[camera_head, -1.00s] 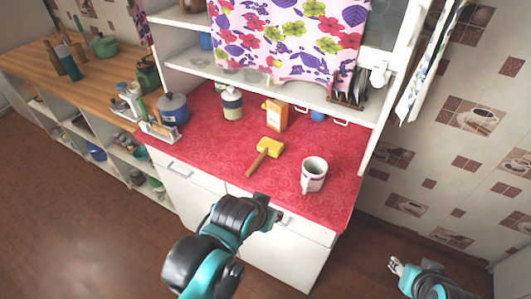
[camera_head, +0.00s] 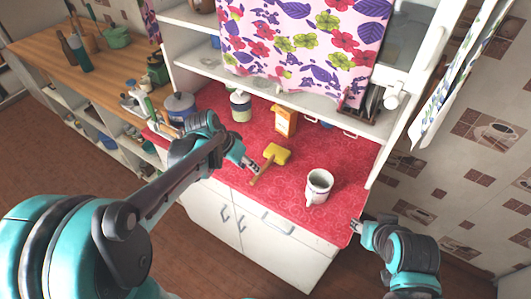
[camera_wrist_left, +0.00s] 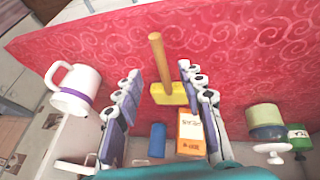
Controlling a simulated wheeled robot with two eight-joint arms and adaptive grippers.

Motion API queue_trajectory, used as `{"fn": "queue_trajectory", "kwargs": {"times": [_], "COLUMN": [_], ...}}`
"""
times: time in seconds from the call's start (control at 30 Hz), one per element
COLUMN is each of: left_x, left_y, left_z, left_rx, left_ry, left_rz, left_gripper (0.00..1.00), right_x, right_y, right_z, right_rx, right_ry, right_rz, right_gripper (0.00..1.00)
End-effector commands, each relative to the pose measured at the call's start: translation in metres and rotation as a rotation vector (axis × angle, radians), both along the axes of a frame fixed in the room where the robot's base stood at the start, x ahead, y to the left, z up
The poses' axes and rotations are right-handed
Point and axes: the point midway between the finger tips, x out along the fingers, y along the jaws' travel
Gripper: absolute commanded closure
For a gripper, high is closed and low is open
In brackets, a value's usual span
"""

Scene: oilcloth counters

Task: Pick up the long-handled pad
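The long-handled pad (camera_head: 277,154) has a yellow head and a brown wooden handle, and lies on the red counter (camera_head: 327,152). My left gripper (camera_head: 252,166) is over the counter, just left of the pad's handle in the head view. In the left wrist view the gripper (camera_wrist_left: 162,98) is open, and the pad (camera_wrist_left: 168,94) shows between its spread fingers, beyond them. Nothing is held. My right gripper (camera_head: 355,226) is beside the counter's front right corner, away from the pad; its fingers are too small to read.
A white mug (camera_head: 318,186) stands right of the pad. An orange box (camera_head: 285,121) and a jar (camera_head: 241,106) stand behind it. A shelf with a flowered cloth (camera_head: 300,45) hangs above the counter's back.

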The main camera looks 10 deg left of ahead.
Motion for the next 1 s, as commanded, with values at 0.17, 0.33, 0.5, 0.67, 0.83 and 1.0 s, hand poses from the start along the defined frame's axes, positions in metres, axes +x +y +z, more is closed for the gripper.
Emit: {"fn": "queue_trajectory", "kwargs": {"times": [0.17, 0.33, 0.5, 0.67, 0.83, 1.0], "left_x": [0.006, 0.012, 0.020, 0.023, 0.022, 0.022], "left_y": [-0.007, -0.011, -0.018, -0.021, -0.021, -0.021], "left_z": [-0.021, -0.036, -0.061, -0.067, -0.066, -0.066], "left_rx": [0.000, 0.001, 0.001, 0.001, 0.001, 0.001], "left_ry": [0.000, -0.001, 0.000, 0.000, -0.001, -0.001], "left_rz": [-0.001, 0.000, 0.000, 0.002, 0.002, 0.002], "left_gripper": [0.61, 0.61, 0.61, 0.61, 0.71, 1.00], "right_x": [0.000, 0.000, 0.000, 0.000, 0.000, 0.000], "right_y": [0.000, 0.000, 0.000, 0.000, 0.000, 0.000], "right_z": [-0.009, -0.017, -0.029, -0.029, -0.029, -0.029], "right_rx": [0.000, 0.000, 0.000, 0.000, 0.000, 0.000], "right_ry": [0.000, 0.000, 0.000, 0.000, 0.000, 0.000], "right_rz": [0.000, 0.000, 0.000, 0.000, 0.000, 0.000], "right_gripper": [0.60, 0.60, 0.60, 0.60, 0.60, 0.60]}}
